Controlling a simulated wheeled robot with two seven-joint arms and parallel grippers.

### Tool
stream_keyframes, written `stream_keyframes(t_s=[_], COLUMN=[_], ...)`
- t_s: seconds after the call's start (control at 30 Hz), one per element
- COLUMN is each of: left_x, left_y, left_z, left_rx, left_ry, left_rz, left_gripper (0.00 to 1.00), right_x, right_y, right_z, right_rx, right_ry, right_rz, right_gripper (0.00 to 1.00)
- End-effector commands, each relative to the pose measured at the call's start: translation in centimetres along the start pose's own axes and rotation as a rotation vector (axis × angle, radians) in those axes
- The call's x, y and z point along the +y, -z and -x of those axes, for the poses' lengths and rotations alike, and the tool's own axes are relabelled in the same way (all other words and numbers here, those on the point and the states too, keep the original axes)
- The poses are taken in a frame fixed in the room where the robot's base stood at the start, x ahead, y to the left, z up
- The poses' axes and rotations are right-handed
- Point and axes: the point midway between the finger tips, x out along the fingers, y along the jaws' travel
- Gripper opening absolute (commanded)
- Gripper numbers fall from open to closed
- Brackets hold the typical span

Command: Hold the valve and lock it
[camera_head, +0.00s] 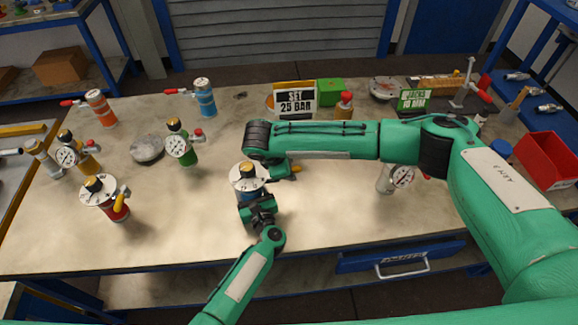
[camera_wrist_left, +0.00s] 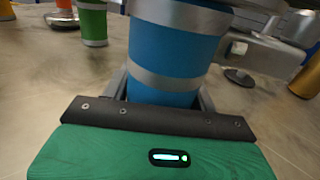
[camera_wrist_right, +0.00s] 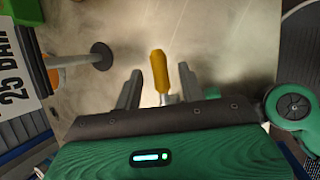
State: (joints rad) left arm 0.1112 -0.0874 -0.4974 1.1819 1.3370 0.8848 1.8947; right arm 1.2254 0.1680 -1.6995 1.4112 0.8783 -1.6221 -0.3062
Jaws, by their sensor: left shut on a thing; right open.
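A blue vessel with a white flange top (camera_head: 243,182) stands upright at the middle of the bench. Its blue body (camera_wrist_left: 175,60) with grey bands fills the left wrist view. My left gripper (camera_head: 257,204) is shut around that body from the front. A yellow valve lever (camera_head: 296,169) sticks out to the right of the vessel's top. My right gripper (camera_head: 284,171) is open at the lever. In the right wrist view the yellow lever (camera_wrist_right: 160,72) lies between the two spread fingers, with gaps visible on both sides. The right forearm hides part of the bench behind.
A red vessel (camera_head: 115,207) and a green vessel (camera_head: 185,150) stand to the left. A "SET 25 BAR" sign (camera_head: 295,101) and a "10 BAR" sign (camera_head: 413,100) stand behind my right arm. A red bin (camera_head: 553,160) is at the far right. Bare bench lies at front left.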

Motion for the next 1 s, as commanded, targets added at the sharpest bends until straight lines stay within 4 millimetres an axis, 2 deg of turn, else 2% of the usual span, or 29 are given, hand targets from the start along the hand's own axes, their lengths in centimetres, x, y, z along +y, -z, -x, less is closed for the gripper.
stream_keyframes(t_s=[0.03, 0.2, 0.23, 0.63, 1.0], left_x=[-0.1, -0.1, -0.1, -0.1, -0.1], left_y=[0.0, -0.1, -0.1, -0.1, -0.1], left_z=[0.0, 0.0, 0.0, 0.0, 0.0], left_rx=[0.0, -0.001, -0.001, -0.001, -0.001], left_ry=[0.001, 0.001, 0.001, 0.001, 0.001], left_rz=[0.001, 0.001, 0.001, 0.001, 0.0], left_gripper=[0.11, 0.12, 0.12, 0.11, 0.11], right_x=[0.0, 0.0, 0.0, -0.2, -1.0], right_y=[0.0, 0.0, 0.0, 0.1, 0.3], right_z=[0.0, 0.0, 0.0, 0.0, 0.4], right_rx=[0.0, 0.0, 0.0, -0.009, -0.07], right_ry=[0.0, 0.0, 0.0, 0.015, 0.108], right_rz=[0.0, 0.0, 0.0, -0.031, -0.252], right_gripper=[0.36, 0.03, 0.0, 0.0, 0.0])
